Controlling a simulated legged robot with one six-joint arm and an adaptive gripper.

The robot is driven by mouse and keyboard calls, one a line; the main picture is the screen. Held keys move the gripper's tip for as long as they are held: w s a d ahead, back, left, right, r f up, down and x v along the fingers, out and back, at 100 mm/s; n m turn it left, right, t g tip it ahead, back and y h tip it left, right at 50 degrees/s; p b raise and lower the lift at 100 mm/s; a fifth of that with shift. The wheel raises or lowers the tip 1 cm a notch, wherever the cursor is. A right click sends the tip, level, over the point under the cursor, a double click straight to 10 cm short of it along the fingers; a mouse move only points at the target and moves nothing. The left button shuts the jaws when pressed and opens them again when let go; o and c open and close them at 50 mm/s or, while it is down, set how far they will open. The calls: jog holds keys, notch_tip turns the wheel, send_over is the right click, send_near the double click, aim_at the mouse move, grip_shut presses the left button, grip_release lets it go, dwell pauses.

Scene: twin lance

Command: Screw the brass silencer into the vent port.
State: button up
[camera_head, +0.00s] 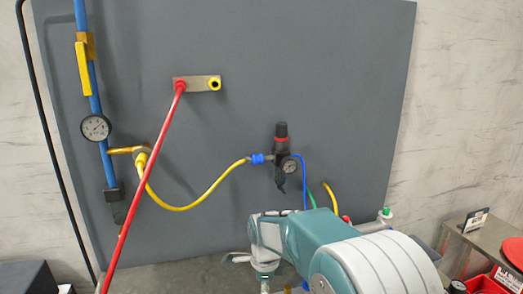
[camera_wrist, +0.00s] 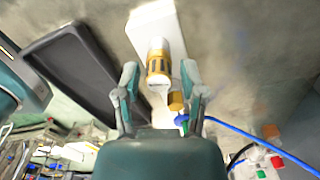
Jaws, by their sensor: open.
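My gripper (camera_wrist: 159,70) is open in the wrist view, with one finger on each side of a brass cylindrical piece (camera_wrist: 158,64) that looks like the silencer. The piece has a pale end and stands before a white block (camera_wrist: 155,25). Gaps show between it and both fingers. A smaller brass fitting (camera_wrist: 176,101) shows just below it, near a blue hose end. I cannot tell for certain which opening is the vent port. In the head view, a yellow-ringed port (camera_head: 215,84) sits on a small metal plate on the panel. The gripper's fingertips are not clear there.
The grey panel (camera_head: 340,90) carries a pressure gauge (camera_head: 96,127), a red hose (camera_head: 142,185), a yellow hose (camera_head: 205,198) and a regulator (camera_head: 282,150). A dark tray (camera_wrist: 75,70) lies left in the wrist view. A blue hose (camera_wrist: 255,138) runs right.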

jog(key=n, duration=0.7)
jog(key=shift+s, duration=0.1)
jog(key=n, duration=0.6)
jog(key=shift+n, duration=0.3)
jog(key=shift+c, duration=0.3)
